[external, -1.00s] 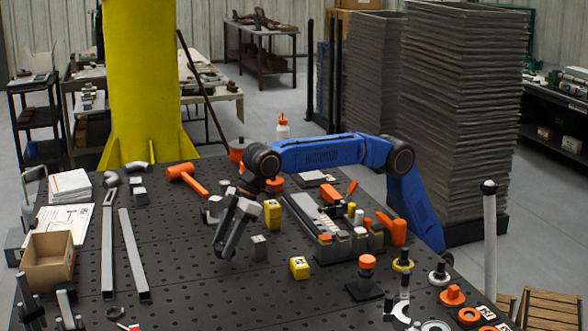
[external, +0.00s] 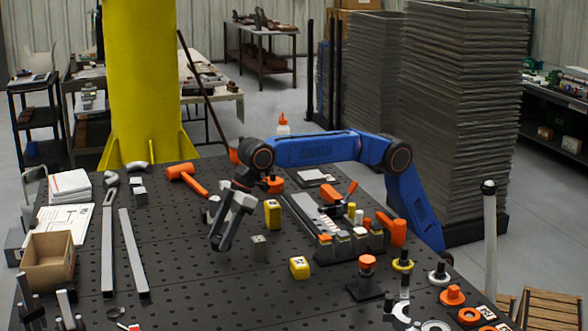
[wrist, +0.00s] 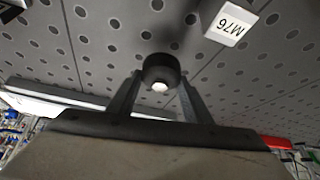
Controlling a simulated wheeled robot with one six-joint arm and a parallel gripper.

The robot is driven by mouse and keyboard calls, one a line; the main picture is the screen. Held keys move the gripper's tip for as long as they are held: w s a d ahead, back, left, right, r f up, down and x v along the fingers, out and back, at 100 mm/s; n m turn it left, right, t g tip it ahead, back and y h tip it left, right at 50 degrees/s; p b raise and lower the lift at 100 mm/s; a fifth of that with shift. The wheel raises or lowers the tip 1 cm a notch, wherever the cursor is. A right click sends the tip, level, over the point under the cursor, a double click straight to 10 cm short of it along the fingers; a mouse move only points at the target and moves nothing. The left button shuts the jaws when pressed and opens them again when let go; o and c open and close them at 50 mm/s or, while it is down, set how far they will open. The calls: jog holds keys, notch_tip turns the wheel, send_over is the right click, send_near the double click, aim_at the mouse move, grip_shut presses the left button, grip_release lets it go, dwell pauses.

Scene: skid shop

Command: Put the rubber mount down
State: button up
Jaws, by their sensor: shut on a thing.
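The rubber mount (wrist: 160,72) is a short black cylinder with a pale metal stud end, seen between my fingertips in the wrist view. My gripper (wrist: 157,82) is shut on it, one finger on each side. In the external view my gripper (external: 221,243) points down over the left-middle part of the dark perforated table (external: 185,270). The mount is too dark and small to make out there. I cannot tell whether it touches the table top.
A small grey block (external: 259,248) and yellow blocks (external: 299,267) (external: 272,214) stand right of my gripper. Long metal bars (external: 133,255) lie left, beside a cardboard box (external: 48,262). The table between bars and gripper is bare.

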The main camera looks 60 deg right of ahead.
jog(key=s+a, duration=0.4)
jog(key=s, duration=0.2)
jog(key=s+a+n, duration=0.1)
jog(key=s+a, duration=0.4)
jog(key=s, duration=0.2)
jog(key=s+a+r+n, duration=0.1)
jog(key=s+a, duration=0.4)
jog(key=s, duration=0.2)
jog(key=shift+s+a+r+g, duration=0.1)
jog(key=shift+s+a+g, duration=0.15)
jog(key=shift+g, duration=0.15)
jog(key=shift+f, duration=2.4)
jog(key=shift+f, duration=0.15)
jog(key=o, duration=1.1)
jog(key=v, duration=1.2)
jog(key=shift+d, duration=0.15)
